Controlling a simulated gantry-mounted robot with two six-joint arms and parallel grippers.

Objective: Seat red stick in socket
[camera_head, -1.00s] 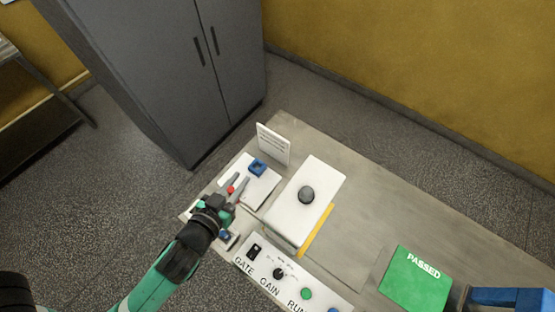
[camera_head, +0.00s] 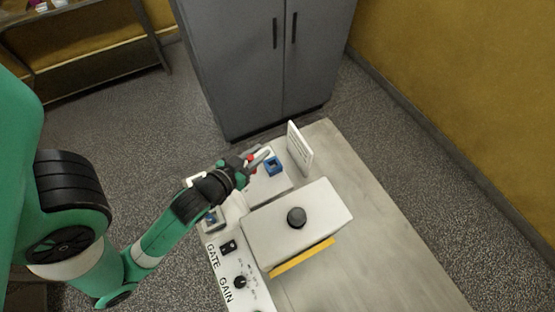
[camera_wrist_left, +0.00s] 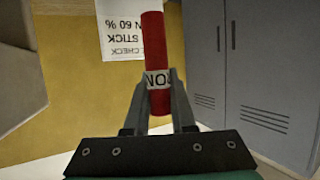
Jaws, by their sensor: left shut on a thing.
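My left gripper (camera_head: 259,160) is shut on the red stick (camera_wrist_left: 155,45). In the left wrist view the stick stands up between the fingers, with a white lettered band at the fingertips. In the head view only a small red bit of the stick (camera_head: 251,157) shows at the fingers. The blue square socket (camera_head: 274,168) sits on a white plate (camera_head: 268,188), just right of the fingertips. The stick appears apart from the socket, but its height above the plate is hard to tell. The right gripper is out of view.
A white box (camera_head: 322,215) with a black knob (camera_head: 296,217) stands close to the plate. A white upright sign (camera_head: 299,148) stands behind the socket. A control panel (camera_head: 228,268) lies at the front. The table (camera_head: 385,255) is clear at right. A grey cabinet (camera_head: 265,60) stands behind.

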